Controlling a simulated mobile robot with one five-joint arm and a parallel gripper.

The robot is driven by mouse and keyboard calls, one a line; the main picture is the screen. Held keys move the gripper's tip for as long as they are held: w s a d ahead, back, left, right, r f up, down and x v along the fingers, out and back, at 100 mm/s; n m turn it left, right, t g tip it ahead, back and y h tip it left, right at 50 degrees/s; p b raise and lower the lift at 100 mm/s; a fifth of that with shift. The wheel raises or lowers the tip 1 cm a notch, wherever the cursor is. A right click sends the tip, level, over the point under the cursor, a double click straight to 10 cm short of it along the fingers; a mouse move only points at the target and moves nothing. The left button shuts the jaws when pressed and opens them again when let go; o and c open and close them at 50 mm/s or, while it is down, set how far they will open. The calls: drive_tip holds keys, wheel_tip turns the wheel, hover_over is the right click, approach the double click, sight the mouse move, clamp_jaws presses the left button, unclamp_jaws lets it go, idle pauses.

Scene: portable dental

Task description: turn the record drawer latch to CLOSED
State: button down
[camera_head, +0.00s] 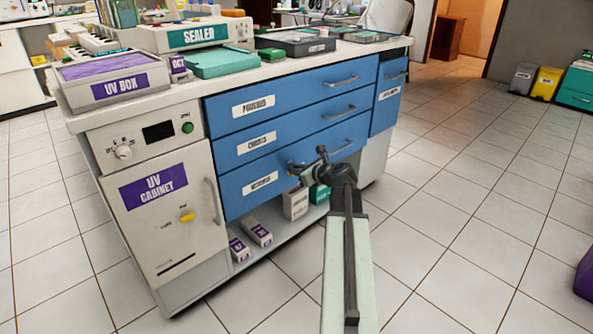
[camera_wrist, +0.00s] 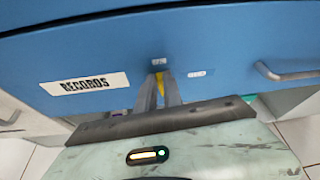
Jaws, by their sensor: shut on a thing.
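The blue records drawer (camera_wrist: 110,55) fills the upper part of the wrist view, with a white RECORDS label at left. In the head view it is the lowest blue drawer (camera_head: 235,192), and it looks shut. My gripper (camera_wrist: 161,82) points at its front, right of the label, and is shut on the yellow latch (camera_wrist: 161,77). Only a narrow, roughly upright strip of the latch shows between the fingers. One small plate sits just above it and another to its right; their words are too small to read. In the head view my gripper (camera_head: 295,164) hides the latch.
The drawer's grey handle (camera_wrist: 285,74) is right of my gripper. Two blue drawers are above it. Below is an open shelf (camera_head: 270,232) with boxes. The white UV cabinet (camera_head: 160,240) stands at left. The tiled floor (camera_head: 470,230) at right is clear.

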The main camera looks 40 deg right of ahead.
drive_tip(key=n+h+b, duration=0.1)
drive_tip(key=n+b, duration=0.1)
drive_tip(key=a+f+n+t+h+b, duration=0.1)
drive_tip(key=n, duration=0.1)
drive_tip(key=a+n+h+b, duration=0.1)
drive_tip(key=n+h+b, duration=0.1)
drive_tip(key=n, duration=0.1)
drive_tip(key=shift+f+b, duration=0.3)
drive_tip(key=shift+b, duration=0.05)
drive_tip(key=shift+n+t+h+b, duration=0.4)
drive_tip(key=shift+n+h+b, duration=0.15)
drive_tip(key=shift+n, duration=0.15)
drive_tip(key=c, duration=1.5)
unclamp_jaws()
